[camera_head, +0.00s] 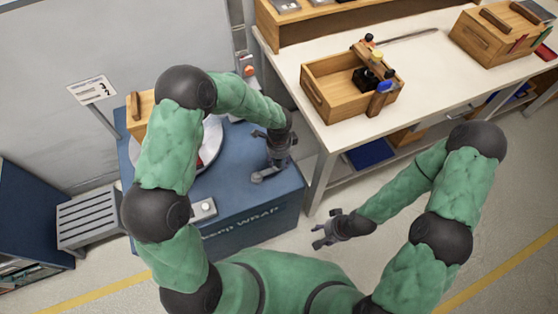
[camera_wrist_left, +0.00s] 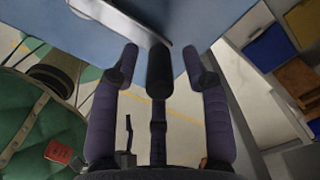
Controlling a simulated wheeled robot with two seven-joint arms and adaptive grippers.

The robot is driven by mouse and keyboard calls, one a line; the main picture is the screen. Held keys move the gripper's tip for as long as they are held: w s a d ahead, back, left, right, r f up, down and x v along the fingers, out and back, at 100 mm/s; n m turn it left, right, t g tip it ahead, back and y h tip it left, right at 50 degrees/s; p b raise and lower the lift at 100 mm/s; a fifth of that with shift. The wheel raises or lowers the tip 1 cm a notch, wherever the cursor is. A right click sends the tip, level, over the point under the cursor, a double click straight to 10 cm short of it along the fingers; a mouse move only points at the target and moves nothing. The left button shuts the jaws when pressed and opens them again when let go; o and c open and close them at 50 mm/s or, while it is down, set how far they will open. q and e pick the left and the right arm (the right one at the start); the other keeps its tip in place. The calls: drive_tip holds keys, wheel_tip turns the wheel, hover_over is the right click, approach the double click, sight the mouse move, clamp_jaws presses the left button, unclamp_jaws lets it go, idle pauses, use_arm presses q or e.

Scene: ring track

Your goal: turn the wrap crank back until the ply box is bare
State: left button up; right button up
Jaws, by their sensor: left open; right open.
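The wrap crank (camera_head: 266,176) is a grey arm on top of the blue wrap machine (camera_head: 245,197). Its black handle (camera_wrist_left: 159,74) shows in the left wrist view, with the metal crank arm (camera_wrist_left: 118,20) beyond it. My left gripper (camera_head: 279,160) is over the crank. In the left wrist view its fingers (camera_wrist_left: 161,58) are open on both sides of the handle, with gaps left and right. The ply box (camera_head: 140,109) stands on the white turntable (camera_head: 212,140), mostly hidden behind my left arm; I cannot tell how much wrap is on it. My right gripper (camera_head: 337,231) is open and empty above the floor.
A white-topped workbench (camera_head: 350,138) stands to the right. It holds an open wooden box (camera_head: 318,95) with tools and another wooden box (camera_head: 487,40). A grey slatted stand (camera_head: 90,217) is left of the machine. A sign (camera_head: 91,90) stands behind. The floor around my right gripper is clear.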

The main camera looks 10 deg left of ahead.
use_arm(q)
clamp_jaws()
drive_tip(key=shift+w+a+n, duration=0.15)
drive_tip(key=shift+w+n, duration=0.05)
drive_tip(key=shift+n, duration=0.1)
drive_tip(key=shift+w+a+n, duration=0.75)
drive_tip(key=shift+w+n, duration=0.1)
drive_tip(key=shift+n, duration=0.55)
drive_tip(key=a+n, duration=0.1)
drive_tip(key=w+a+n, duration=0.1)
drive_tip(key=n, duration=0.1)
drive_tip(key=shift+w+a+n+b, duration=0.3)
drive_tip(key=shift+a+b, duration=0.1)
drive_tip(key=a+n, duration=0.2)
drive_tip(key=n, duration=0.1)
drive_tip(key=shift+w+a+n, duration=0.25)
drive_tip(key=shift+a+n, duration=0.15)
drive_tip(key=shift+a, duration=0.6)
unclamp_jaws()
drive_tip(key=shift+s, duration=0.1)
